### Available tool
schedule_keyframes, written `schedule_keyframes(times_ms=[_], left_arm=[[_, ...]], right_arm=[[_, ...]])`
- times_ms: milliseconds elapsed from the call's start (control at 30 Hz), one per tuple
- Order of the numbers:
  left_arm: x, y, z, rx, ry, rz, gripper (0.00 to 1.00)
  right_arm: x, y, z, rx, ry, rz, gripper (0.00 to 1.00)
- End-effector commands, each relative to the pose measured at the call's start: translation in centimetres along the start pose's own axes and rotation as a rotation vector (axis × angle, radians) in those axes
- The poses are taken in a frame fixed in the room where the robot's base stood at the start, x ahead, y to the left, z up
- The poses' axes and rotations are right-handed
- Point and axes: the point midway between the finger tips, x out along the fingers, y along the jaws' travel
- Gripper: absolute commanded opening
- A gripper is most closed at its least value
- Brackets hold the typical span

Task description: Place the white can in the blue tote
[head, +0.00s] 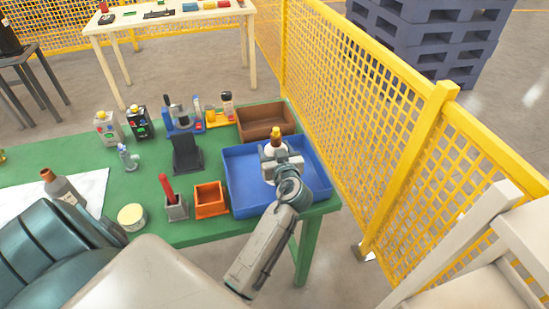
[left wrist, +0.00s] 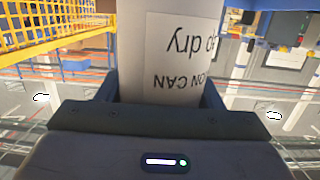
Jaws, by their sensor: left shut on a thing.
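The white can (head: 269,150) with a yellow-brown top is over the blue tote (head: 240,205) at the right end of the green table. My left gripper (head: 282,166) is shut on the can. In the left wrist view the can's white body (left wrist: 170,50) fills the space between the fingers, and its printed label reads upside down. The can looks upright. The gripper hides its lower part, so I cannot tell whether it touches the tote floor. The visible tote floor is otherwise bare. My right gripper is not in view.
A brown bin (head: 266,121) stands behind the tote. An orange bin (head: 210,200) and a grey holder with a red handle (head: 168,188) stand to its left. A black stand (head: 187,155) is farther back. A yellow mesh fence (head: 385,120) runs close along the table's right side.

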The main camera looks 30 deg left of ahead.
Motion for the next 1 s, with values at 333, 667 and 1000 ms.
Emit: schedule_keyframes(times_ms=[333, 667, 1000], left_arm=[[0.5, 0.0, 3.3, 0.001, 0.001, 0.001, 0.23], [0.5, 0.0, 3.6, 0.001, -0.001, 0.001, 0.66], [0.5, 0.0, 3.6, 0.001, -0.001, 0.001, 0.82]], right_arm=[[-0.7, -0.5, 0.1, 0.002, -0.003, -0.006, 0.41], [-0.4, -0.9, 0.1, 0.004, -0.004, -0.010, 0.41], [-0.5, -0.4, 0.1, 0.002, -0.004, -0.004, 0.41]])
